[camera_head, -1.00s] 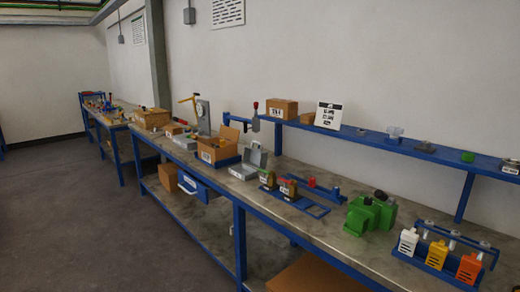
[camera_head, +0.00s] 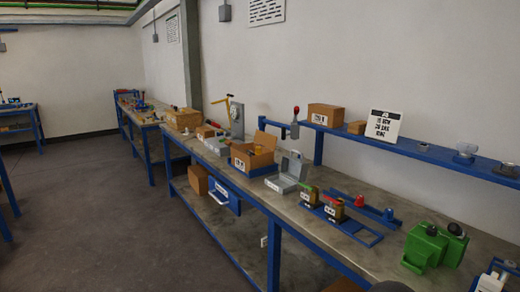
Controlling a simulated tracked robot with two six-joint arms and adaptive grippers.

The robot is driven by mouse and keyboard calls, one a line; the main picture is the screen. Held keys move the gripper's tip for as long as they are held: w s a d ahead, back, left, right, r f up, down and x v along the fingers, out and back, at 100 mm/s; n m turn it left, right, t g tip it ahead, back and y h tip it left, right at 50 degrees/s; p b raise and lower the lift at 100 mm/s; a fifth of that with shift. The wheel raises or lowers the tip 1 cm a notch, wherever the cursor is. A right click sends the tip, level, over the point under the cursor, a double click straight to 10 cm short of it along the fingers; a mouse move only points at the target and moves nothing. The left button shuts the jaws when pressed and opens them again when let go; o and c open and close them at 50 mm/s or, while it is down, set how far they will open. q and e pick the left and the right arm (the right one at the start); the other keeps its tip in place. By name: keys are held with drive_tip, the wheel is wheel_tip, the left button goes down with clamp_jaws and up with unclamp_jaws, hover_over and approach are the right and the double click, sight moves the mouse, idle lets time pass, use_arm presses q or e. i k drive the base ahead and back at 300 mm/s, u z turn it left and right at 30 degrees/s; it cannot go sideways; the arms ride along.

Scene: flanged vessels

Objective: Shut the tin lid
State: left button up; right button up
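A grey metal tin (camera_head: 283,184) stands on the long workbench right of the open cardboard box. Its lid (camera_head: 292,165) is raised at the back, so the tin is open. Whether anything lies inside is too small to tell. Neither my left nor my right gripper shows in the head view.
An open cardboard box (camera_head: 252,153) stands left of the tin. Labelled blocks (camera_head: 333,207) in a blue rack and a green machine (camera_head: 433,246) are to its right. A blue shelf (camera_head: 408,148) runs behind. Floor (camera_head: 150,225) in front of the bench is clear.

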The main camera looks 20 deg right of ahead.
sight(294, 168)
drive_tip(key=i, duration=0.9)
drive_tip(key=z, duration=0.5)
